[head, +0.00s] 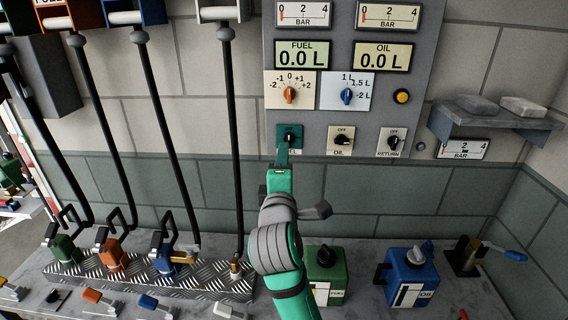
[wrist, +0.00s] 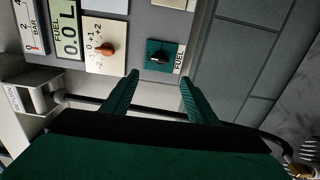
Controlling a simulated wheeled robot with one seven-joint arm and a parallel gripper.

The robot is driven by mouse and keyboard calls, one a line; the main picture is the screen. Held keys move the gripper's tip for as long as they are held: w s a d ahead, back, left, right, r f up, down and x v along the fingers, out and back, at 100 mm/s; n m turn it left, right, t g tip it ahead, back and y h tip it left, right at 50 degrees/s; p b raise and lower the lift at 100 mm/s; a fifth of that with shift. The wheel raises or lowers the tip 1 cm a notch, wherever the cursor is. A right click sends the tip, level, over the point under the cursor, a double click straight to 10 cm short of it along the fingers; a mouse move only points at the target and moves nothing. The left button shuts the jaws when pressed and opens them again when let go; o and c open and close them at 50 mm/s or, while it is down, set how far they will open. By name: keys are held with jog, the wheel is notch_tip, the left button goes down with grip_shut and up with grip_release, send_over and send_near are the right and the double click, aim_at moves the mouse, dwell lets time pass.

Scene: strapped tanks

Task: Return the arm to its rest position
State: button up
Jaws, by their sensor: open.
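My green arm (head: 274,248) reaches up from the bottom of the head view toward the grey control panel (head: 308,107). My gripper (head: 283,153) is just below and in front of the green fuel switch plate (head: 289,131), and it covers part of that plate's lower side. In the wrist view my gripper (wrist: 158,79) is open, with nothing between its two green fingers. The black fuel knob (wrist: 160,57) shows beyond the fingertips, apart from them.
Black hoses (head: 236,150) hang at the left down to nozzles on a treadplate (head: 150,274). A green fuel can (head: 325,272) and a blue oil can (head: 411,275) stand right of my arm. A grey shelf (head: 495,118) with two blocks juts out at the right.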

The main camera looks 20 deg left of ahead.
jog(key=s+d+f+m+h, duration=0.1)
jog(key=s+d+f+m, duration=0.3)
jog(key=f, duration=0.6)
jog(key=s+d+f+m, duration=0.2)
jog(key=s+f+m, duration=0.35)
jog(key=f, duration=0.55)
jog(key=s+d+f+m+h, duration=0.1)
jog(key=s+d+f+m, duration=0.25)
jog(key=s+f, duration=0.45)
jog(key=s+d+f+m+h, duration=0.1)
jog(key=s+d+f+m, duration=0.1)
jog(key=s, duration=0.7)
jog(key=s+d+f+m+g+h, duration=0.1)
jog(key=s+d+f+m, duration=0.2)
jog(key=s, duration=0.7)
jog(key=s+d+f+m+g+h, duration=0.1)
jog(key=s+d+f+m, duration=0.2)
jog(key=s+d, duration=0.3)
jog(key=s+f, duration=0.1)
jog(key=s, duration=0.2)
jog(key=shift+s+f, duration=0.25)
jog(key=shift+s, duration=0.15)
